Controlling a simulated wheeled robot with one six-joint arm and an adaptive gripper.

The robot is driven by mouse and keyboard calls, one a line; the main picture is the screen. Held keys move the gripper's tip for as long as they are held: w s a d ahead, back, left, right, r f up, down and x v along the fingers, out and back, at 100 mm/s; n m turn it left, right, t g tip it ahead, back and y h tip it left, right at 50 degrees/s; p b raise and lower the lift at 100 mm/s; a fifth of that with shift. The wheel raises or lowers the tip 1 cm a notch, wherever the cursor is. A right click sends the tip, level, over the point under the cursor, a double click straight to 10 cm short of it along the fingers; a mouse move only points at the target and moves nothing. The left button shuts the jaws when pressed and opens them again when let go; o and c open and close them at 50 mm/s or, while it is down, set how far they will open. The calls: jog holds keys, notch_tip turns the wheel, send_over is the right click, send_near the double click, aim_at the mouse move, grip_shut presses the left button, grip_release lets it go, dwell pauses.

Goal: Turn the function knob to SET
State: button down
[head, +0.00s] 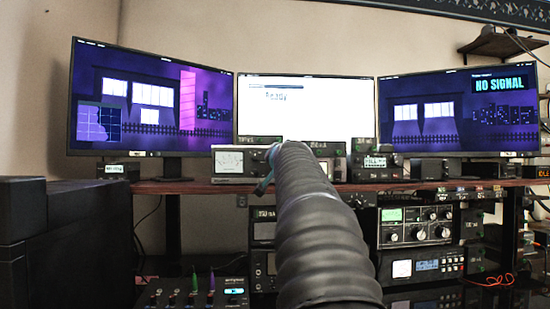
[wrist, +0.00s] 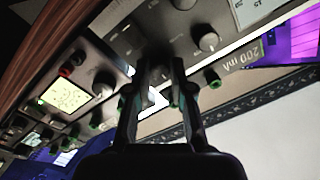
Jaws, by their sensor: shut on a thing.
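In the wrist view my gripper (wrist: 159,72) is shut at the front of a dark grey tuner panel (wrist: 122,32). Its two fingers are a little apart at the tips, with a knob between them that they mostly hide. I cannot read its pointer or the SET mark. Another round grey knob (wrist: 206,41) stands on the same panel to the right, clear of the fingers. In the head view the tuner (head: 228,162) with its pale meter sits on the shelf under the middle screen. My arm covers its right part, and my gripper's tips are hidden there.
In the wrist view a neighbouring unit with a lit yellow-green display (wrist: 62,97) and small knobs is to the left. A "200 mA" tag (wrist: 240,58) is near the tuner's edge. In the head view, radios (head: 415,225) fill the rack below the wooden shelf (head: 190,187).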

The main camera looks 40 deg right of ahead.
dwell(0.4)
jog(key=c, duration=1)
grip_release()
jog(key=v, duration=1.2)
